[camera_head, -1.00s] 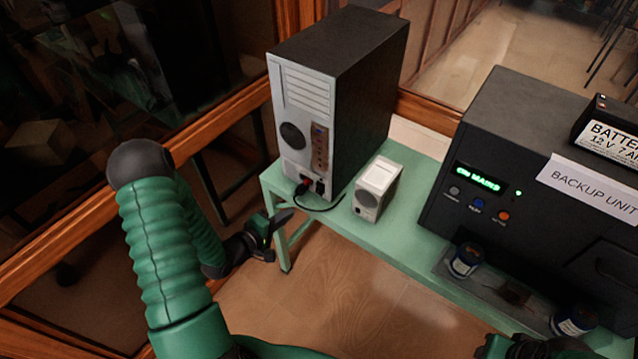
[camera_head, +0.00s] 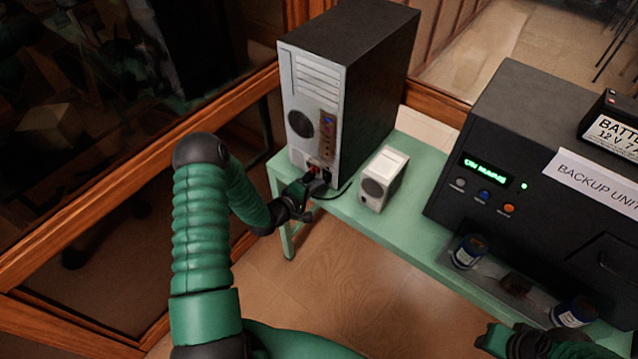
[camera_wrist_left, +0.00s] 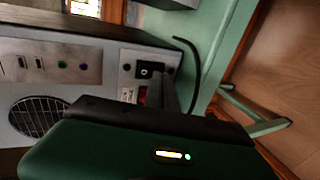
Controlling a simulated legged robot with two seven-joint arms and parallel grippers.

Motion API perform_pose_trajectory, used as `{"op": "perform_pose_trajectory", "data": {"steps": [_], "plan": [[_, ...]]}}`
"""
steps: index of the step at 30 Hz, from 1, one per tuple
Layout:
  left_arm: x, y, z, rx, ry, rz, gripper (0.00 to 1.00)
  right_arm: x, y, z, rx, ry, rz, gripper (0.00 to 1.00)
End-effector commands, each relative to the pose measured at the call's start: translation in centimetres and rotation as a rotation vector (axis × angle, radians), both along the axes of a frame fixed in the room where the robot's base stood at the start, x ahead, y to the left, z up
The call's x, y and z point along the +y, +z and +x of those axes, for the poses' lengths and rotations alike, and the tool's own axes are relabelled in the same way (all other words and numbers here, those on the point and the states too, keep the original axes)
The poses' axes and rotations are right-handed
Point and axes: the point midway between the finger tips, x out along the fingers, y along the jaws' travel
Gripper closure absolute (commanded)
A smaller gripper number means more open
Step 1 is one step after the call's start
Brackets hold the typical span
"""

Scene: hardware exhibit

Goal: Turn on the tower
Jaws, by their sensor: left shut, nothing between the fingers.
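The computer tower (camera_head: 365,75) stands upright on the green table, its grey back panel with vent slots, fan grille and ports towards me. In the left wrist view the tower's back panel (camera_wrist_left: 90,62) lies sideways, with a black socket or switch (camera_wrist_left: 150,70) and a red part (camera_wrist_left: 142,95) beside it near its lower end. My left gripper (camera_head: 318,183) is shut and empty, at the lower part of the back panel, close to that red part. I cannot tell whether it touches. The gripper hides part of the panel there. Only part of my right arm shows at the bottom right.
A small white speaker-like box (camera_head: 382,180) stands right of the tower. A black backup unit (camera_head: 530,150) with a lit green display and buttons is farther right, with small cans (camera_head: 468,252) before it. A black cable (camera_wrist_left: 190,70) curves by the panel. Wooden rails border the left.

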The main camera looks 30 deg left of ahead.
Motion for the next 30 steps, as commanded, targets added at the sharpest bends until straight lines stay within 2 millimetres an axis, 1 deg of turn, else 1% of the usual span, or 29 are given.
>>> {"op": "perform_pose_trajectory", "data": {"steps": [1,4,13,15,17,19,25,30], "plan": [[-0.1,-0.2,0.5,0.001,-0.001,0.000,1.00,0.0,0.1,0.0,0.000,0.000,0.000,0.64],[-0.1,-0.4,0.9,0.001,0.001,-0.001,1.00,0.0,0.2,0.0,0.000,0.000,0.000,0.64],[-0.1,-0.4,1.1,0.000,0.001,0.000,1.00,0.0,0.1,0.0,0.000,0.000,0.000,0.64],[-0.1,-0.8,1.1,-0.008,0.001,0.000,1.00,0.0,-0.4,0.0,0.000,0.000,0.000,0.64],[-0.1,-1.3,1.3,-0.032,0.000,-0.003,1.00,0.0,-1.4,0.0,0.000,0.000,0.000,0.64],[-0.1,-0.6,1.4,-0.039,-0.001,-0.002,1.00,0.0,-0.9,0.0,0.001,0.000,0.000,0.64],[-0.1,-0.5,1.4,-0.038,-0.001,-0.002,1.00,0.0,-0.8,0.0,0.000,0.000,0.000,0.64],[-0.1,0.3,1.4,-0.039,0.000,-0.002,1.00,0.0,-0.1,0.0,0.000,0.000,0.000,0.64]]}}
